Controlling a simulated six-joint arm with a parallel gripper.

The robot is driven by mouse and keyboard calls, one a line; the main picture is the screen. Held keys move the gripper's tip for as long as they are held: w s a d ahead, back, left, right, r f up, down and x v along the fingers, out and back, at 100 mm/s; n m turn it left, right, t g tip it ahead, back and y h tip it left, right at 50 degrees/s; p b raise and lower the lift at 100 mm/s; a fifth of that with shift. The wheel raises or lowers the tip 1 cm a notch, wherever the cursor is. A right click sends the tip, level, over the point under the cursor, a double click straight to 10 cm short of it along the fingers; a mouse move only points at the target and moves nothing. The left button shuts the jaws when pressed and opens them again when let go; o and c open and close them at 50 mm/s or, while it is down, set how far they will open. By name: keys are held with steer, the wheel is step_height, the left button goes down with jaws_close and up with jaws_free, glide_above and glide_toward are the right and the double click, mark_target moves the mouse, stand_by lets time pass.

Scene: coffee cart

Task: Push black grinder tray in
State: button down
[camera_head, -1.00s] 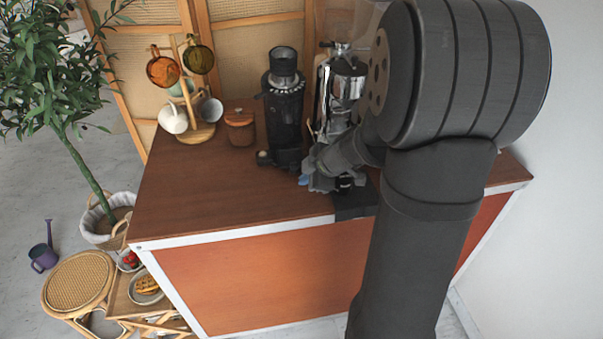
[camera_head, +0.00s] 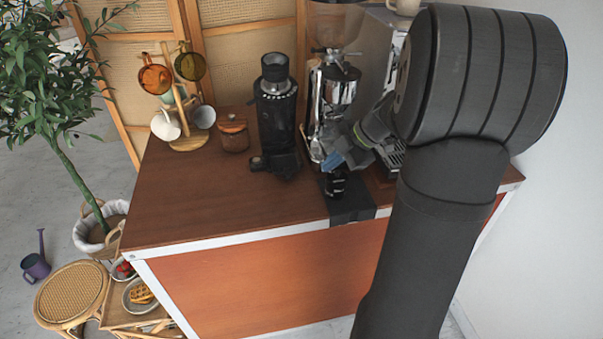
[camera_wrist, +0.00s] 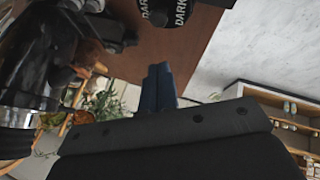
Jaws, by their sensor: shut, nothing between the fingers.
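The black grinder (camera_head: 278,120) stands upright on the brown counter, left of a chrome grinder (camera_head: 335,90). Dark parts show at its foot (camera_head: 282,165), with a small knob-like piece sticking out left; I cannot make out the tray's outline or how far it is in. My gripper (camera_head: 335,160) is shut and empty, in front of the chrome grinder and right of the black grinder's foot, apparently apart from the latter. Its blue fingers (camera_wrist: 158,88) lie together in the wrist view. My arm hides part of the counter's right side.
A black mat (camera_head: 352,208) lies over the counter's front edge with a small dark object (camera_head: 335,183) by it. A silver machine (camera_head: 385,55) stands at right. A lidded canister (camera_head: 233,133) and mug stand (camera_head: 187,142) are at left. The counter's front left (camera_head: 190,215) is clear.

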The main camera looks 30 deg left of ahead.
mark_target(290, 170)
steer(key=x, duration=0.9)
steer(key=shift+a+f, duration=0.15)
steer(key=shift+f, duration=0.15)
steer(key=a, duration=0.1)
steer(key=w+a, duration=0.1)
steer(key=a, duration=0.1)
steer(key=shift+f, duration=0.1)
steer(key=shift+w+a, duration=0.1)
steer(key=shift+a, duration=0.4)
steer(key=w+a, duration=0.2)
steer(key=shift+w+a, duration=0.35)
steer(key=shift+w, duration=0.05)
steer(key=shift+w+a, duration=0.15)
